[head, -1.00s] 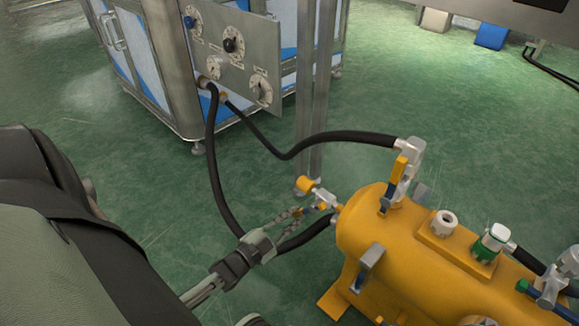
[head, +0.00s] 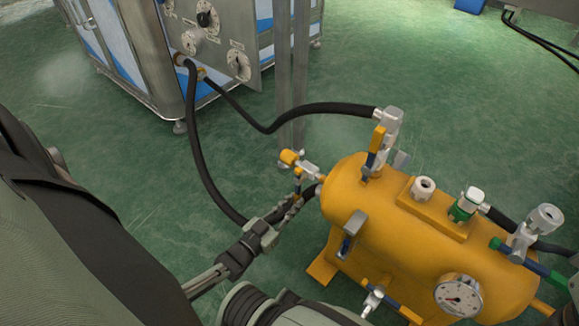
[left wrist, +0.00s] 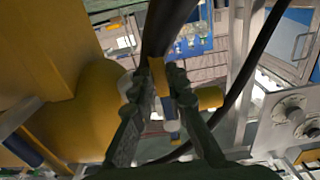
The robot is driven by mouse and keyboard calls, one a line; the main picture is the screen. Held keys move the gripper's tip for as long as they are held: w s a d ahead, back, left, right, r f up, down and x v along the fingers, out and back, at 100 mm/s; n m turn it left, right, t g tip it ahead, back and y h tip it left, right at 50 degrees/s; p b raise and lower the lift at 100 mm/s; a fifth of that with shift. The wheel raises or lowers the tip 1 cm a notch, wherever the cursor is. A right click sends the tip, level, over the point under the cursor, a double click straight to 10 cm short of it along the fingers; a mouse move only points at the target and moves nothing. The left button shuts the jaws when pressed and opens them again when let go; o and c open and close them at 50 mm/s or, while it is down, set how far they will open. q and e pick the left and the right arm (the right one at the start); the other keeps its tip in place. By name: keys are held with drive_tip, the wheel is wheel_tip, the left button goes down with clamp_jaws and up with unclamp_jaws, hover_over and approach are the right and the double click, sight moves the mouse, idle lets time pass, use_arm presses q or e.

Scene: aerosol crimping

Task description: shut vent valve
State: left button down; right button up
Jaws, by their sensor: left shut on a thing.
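A small valve (head: 308,171) with a yellow end cap (head: 290,157) sticks out of the left end of the yellow tank (head: 375,205). I take it for the vent valve; no label is readable. My left gripper (head: 295,202) reaches it from the lower left, fingertips at its lever. In the left wrist view, my left gripper (left wrist: 160,76) is shut on the yellow-and-blue lever (left wrist: 157,72), one finger on each side. The yellow end cap (left wrist: 210,97) shows just right of the fingers. The fingers hide part of the lever. My right gripper is not in view.
A black hose (head: 205,165) runs from the steel cabinet (head: 160,60) down behind my left gripper. Another hose (head: 290,112) reaches the tank's top valve (head: 385,130). A pressure gauge (head: 458,297) is on the tank's side. The green floor (head: 110,150) is open at left.

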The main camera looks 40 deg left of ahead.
use_arm(q)
drive_tip(key=shift+d, duration=0.1)
idle(0.3)
drive_tip(key=c, duration=1.5)
unclamp_jaws()
drive_tip(key=s+a, duration=0.1)
drive_tip(key=s, duration=1.1)
